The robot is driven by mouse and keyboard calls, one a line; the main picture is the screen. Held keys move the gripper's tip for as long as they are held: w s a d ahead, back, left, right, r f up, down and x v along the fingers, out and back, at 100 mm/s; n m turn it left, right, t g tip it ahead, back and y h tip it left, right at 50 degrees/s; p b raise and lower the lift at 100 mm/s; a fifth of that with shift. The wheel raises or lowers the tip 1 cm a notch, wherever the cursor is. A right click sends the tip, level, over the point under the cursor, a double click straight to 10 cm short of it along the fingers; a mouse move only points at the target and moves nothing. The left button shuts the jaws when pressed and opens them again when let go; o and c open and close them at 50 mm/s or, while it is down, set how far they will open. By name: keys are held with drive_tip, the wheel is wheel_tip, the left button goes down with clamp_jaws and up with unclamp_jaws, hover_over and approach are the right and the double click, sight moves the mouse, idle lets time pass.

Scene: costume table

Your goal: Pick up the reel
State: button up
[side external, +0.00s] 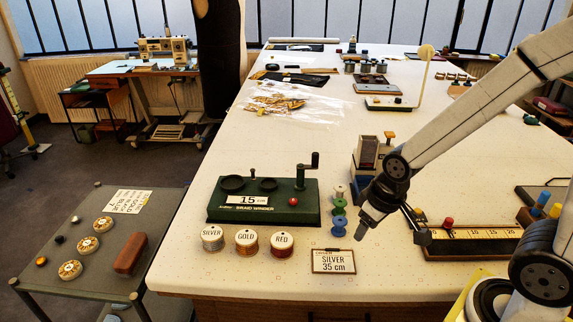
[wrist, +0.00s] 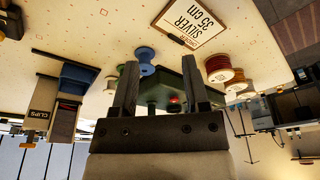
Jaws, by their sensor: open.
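Three labelled reels stand in a row on the white table: a silver reel (side external: 212,238), a gold reel (side external: 246,242) and a red reel (side external: 282,243). A card (side external: 333,261) reading "SILVER 35 cm" lies to their right. My gripper (side external: 363,228) is above the table, right of the reels and beside small blue (side external: 338,229) and green (side external: 339,207) spools. In the upside-down wrist view, my gripper (wrist: 159,64) has its fingers apart and nothing between them. A red reel (wrist: 222,76) shows right of the fingers, and the card (wrist: 190,22) shows above.
A green braid winder (side external: 263,204) marked "15" stands behind the reels, its crank upright at the right. A measuring board (side external: 470,240) lies to the right of my gripper. A clips box (side external: 372,153) stands behind it. The front table edge is close to the reels.

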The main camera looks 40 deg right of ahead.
drive_tip(key=shift+o, duration=0.2)
drive_tip(key=o, duration=0.5)
drive_tip(key=shift+r, duration=0.2)
